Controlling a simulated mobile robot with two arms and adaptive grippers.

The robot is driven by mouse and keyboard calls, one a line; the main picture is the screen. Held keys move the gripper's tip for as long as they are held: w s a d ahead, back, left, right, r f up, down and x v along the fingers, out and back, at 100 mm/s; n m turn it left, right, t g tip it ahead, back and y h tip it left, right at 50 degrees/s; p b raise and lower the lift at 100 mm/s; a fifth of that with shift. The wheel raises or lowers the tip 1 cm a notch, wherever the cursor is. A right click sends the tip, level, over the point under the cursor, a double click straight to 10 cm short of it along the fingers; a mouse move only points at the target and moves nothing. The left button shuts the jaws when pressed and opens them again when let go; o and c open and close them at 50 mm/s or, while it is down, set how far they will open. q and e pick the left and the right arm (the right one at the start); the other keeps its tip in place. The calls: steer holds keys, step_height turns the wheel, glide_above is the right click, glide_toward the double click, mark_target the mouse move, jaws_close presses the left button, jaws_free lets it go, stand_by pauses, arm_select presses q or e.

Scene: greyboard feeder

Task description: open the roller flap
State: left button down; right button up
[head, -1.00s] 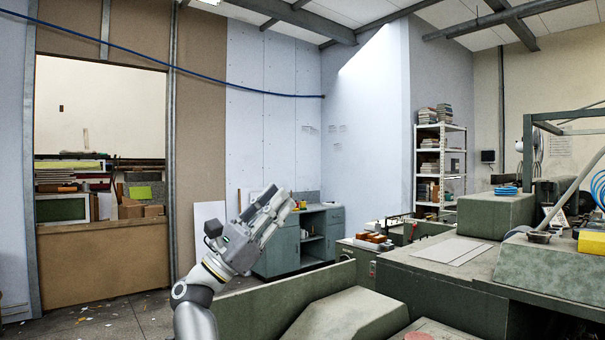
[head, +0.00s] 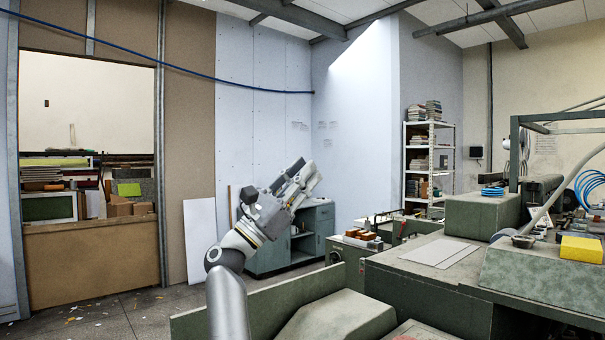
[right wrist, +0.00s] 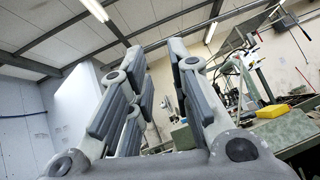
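The green greyboard feeder (head: 450,293) fills the lower right of the head view, with a flat grey sheet (head: 438,252) on its top. I cannot tell which part of it is the roller flap. My right gripper (head: 306,174) is raised in the middle of the head view, tilted up to the right, with its fingers clear of the machine. In the right wrist view the right gripper (right wrist: 157,52) shows a gap between its fingers, open and empty. My left gripper is not in view.
A yellow block (head: 582,248) and blue coiled hoses (head: 590,187) are on the machine's right side. A green metal frame (head: 514,150) rises there. A green cabinet (head: 285,245) and a white shelf rack (head: 430,165) stand behind. Open floor (head: 110,312) lies at the left.

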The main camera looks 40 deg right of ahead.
steer(key=shift+c, duration=0.3)
jaws_close()
steer(key=shift+c, duration=1.6)
jaws_free()
steer(key=o, duration=0.4)
steer(key=v, duration=1.2)
steer(key=shift+f, duration=0.1)
